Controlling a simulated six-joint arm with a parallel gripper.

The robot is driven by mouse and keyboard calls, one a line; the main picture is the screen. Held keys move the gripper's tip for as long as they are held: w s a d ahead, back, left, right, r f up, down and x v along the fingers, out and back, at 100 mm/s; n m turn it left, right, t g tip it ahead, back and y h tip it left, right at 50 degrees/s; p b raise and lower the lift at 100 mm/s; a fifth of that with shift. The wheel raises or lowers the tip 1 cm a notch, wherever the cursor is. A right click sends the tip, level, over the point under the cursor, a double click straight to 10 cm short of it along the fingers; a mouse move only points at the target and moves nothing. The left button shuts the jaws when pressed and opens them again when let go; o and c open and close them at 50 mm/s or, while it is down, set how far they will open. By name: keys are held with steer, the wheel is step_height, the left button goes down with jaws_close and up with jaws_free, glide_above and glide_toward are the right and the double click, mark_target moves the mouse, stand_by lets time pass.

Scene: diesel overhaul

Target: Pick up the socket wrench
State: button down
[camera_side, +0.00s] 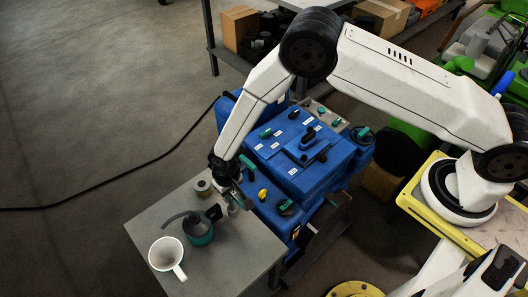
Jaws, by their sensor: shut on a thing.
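My gripper (233,196) is low over the right back part of a small grey table (256,258), close to the blue engine. Its jaws are shut on a small grey piece (234,208), which I take for the socket wrench. Most of it is hidden by the gripper or too small to make out. I cannot tell whether it still touches the tabletop.
The blue engine (300,165), with several knobs, is just right of my gripper.

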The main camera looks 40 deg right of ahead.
steer(key=shift+r, duration=0.15)
steer(key=shift+r, duration=1.05)
steer(key=s+d+r, duration=0.2)
steer(key=s+r, duration=0.3)
steer(key=s, duration=0.1)
steer(key=s+d+r, duration=0.3)
steer(key=s+r, duration=0.2)
steer(key=s, duration=0.1)
steer(key=shift+s+d+r, duration=0.25)
steer(key=shift+s+r, duration=0.05)
steer(key=shift+s, duration=0.1)
steer(key=c, duration=1.2)
jaws_free()
jaws_close()
